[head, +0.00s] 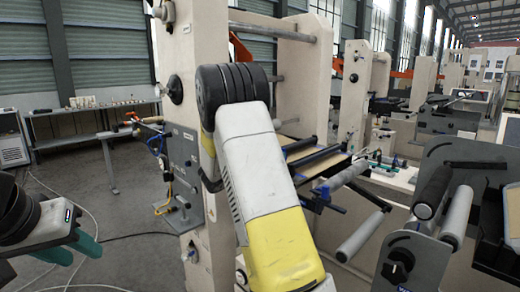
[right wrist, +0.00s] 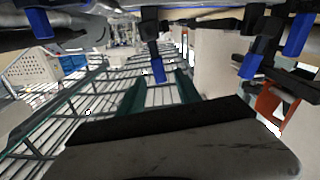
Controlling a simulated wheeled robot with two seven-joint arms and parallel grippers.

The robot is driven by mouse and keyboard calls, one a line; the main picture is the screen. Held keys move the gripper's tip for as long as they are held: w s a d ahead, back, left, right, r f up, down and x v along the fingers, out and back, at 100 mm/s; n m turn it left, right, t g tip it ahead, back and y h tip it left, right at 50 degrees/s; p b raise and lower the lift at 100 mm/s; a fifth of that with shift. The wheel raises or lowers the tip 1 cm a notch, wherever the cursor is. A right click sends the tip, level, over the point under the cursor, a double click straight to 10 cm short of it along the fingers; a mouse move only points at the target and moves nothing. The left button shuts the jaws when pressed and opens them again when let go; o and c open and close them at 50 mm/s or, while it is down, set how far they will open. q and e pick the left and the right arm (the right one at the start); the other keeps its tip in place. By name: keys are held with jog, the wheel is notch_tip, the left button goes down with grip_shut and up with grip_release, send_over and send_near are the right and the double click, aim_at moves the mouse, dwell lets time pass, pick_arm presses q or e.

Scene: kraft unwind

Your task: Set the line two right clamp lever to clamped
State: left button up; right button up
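Several blue-tipped black levers hang from the bars across the top of the right wrist view. One blue lever (right wrist: 155,62) lies in line with the gap between the fingers of my right gripper (right wrist: 160,90); another blue lever (right wrist: 250,66) is to its right. I cannot tell which is the line two right clamp lever, nor its setting. The right gripper's teal fingers are apart with nothing visibly held; in the head view it is hidden behind my own arm and the machine. My left gripper (head: 72,250), at the lower left of the head view, has its teal fingers apart and empty.
A cream machine frame (head: 190,100) stands close beside my right arm. Rollers (head: 365,235) and a grey side plate (head: 440,190) are at the right. A workbench (head: 90,112) stands at the back left. The floor between bench and machine is mostly clear, with some cables.

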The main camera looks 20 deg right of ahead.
jog(key=x, duration=0.7)
jog(key=shift+d, duration=0.35)
grip_shut()
dwell(1.1)
